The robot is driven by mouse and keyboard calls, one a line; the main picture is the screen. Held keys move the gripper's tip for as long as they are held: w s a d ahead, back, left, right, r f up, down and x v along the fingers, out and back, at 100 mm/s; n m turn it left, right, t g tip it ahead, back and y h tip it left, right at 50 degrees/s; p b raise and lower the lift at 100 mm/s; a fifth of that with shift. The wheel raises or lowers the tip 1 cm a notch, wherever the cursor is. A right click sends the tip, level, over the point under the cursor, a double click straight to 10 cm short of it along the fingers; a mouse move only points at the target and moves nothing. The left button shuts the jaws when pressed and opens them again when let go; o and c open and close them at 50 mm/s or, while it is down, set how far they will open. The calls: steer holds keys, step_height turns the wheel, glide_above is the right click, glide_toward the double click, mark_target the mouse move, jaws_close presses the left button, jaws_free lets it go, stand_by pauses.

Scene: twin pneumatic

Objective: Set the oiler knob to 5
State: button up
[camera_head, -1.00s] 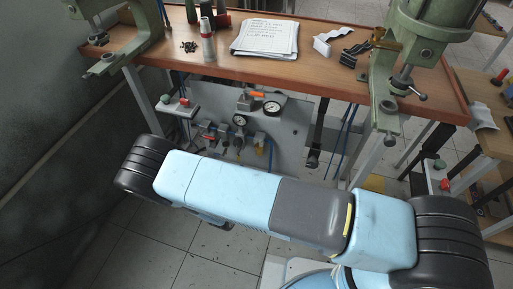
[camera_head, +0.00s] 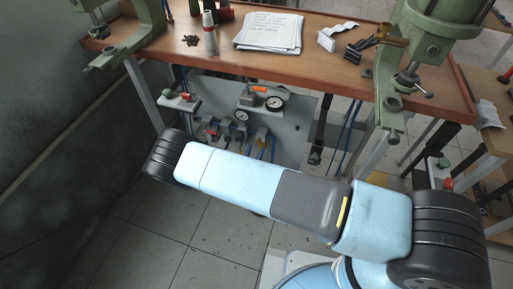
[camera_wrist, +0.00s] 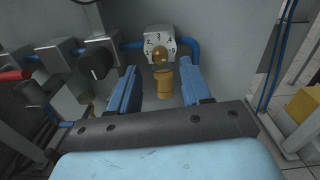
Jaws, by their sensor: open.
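The oiler has a pale dial plate (camera_wrist: 158,36) with numbers around a round brass knob (camera_wrist: 160,56), at the top middle of the wrist view. Numerals around 2, 3 and 4 can be made out; the knob's setting is too small to read. An amber cylindrical part (camera_wrist: 163,84) shows below the knob. My gripper (camera_wrist: 158,66) is open, with its blue fingers either side of the amber part in the picture. The fingertips appear just below and outside the knob; contact cannot be seen. In the head view my gripper is hidden.
A black knob (camera_wrist: 96,64) on a grey block and a red handle (camera_wrist: 14,75) lie left of the oiler. Blue tubing (camera_wrist: 194,50) runs beside it. The head view shows the grey panel (camera_head: 296,122) with gauges (camera_head: 275,103) under a wooden bench (camera_head: 310,67).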

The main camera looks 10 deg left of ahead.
mark_target(258, 144)
steer(key=shift+w+d, duration=0.15)
steer(key=shift+w, duration=1.35)
steer(key=shift+c, duration=0.5)
jaws_close()
